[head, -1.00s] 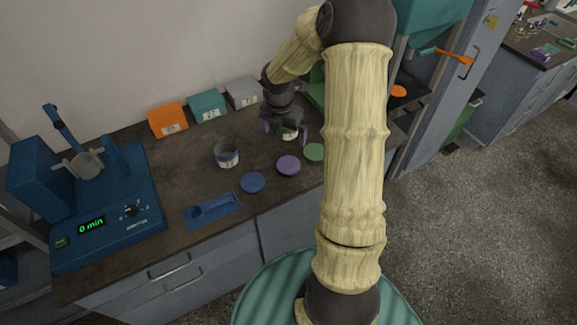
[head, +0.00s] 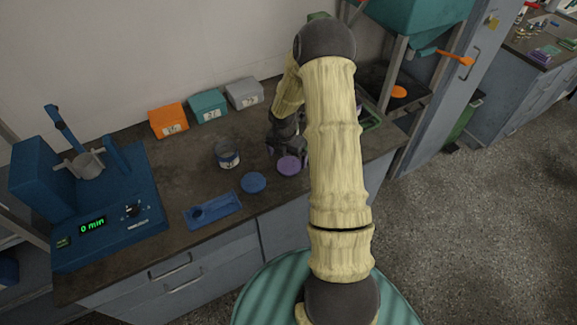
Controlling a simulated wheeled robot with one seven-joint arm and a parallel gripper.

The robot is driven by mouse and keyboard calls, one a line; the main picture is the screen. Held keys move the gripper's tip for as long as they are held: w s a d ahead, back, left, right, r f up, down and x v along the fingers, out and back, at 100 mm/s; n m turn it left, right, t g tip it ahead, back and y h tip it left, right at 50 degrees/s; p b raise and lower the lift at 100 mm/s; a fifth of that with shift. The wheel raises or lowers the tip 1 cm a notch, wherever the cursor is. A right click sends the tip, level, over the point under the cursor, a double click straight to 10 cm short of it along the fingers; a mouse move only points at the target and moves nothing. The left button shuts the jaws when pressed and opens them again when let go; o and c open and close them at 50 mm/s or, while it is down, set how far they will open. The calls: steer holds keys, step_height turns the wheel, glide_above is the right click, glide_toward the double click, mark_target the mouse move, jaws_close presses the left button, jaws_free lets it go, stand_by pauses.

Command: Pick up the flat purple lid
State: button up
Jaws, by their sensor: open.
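The flat purple lid (head: 289,166) lies on the dark bench top near its front edge, just right of the round blue lid (head: 253,182). My gripper (head: 283,155) is open, right behind and above the purple lid. Its fingers are small and dark here, and I cannot tell whether they touch the lid. My arm hides the bench to the right of the lid.
A clear jar with a blue band (head: 228,156) stands left of my gripper. A blue tray (head: 212,210) lies at the front edge. The blue shaker (head: 105,205) stands at left. Orange (head: 168,120), teal (head: 208,106) and grey (head: 244,93) boxes line the wall.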

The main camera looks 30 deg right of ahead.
mark_target(289, 165)
steer(key=shift+w+d+f+p, duration=0.1)
steer(key=shift+d+f+p, duration=0.1)
steer(key=shift+f, duration=0.65)
steer(key=shift+w+d+f+p, duration=0.1)
steer(key=shift+f+p, duration=0.1)
steer(key=shift+f, duration=0.65)
steer(key=shift+w+d+f+p, duration=0.1)
steer(key=shift+d+f+p, duration=0.1)
steer(key=shift+f, duration=0.65)
steer(key=shift+a, duration=0.1)
steer(key=c, duration=1)
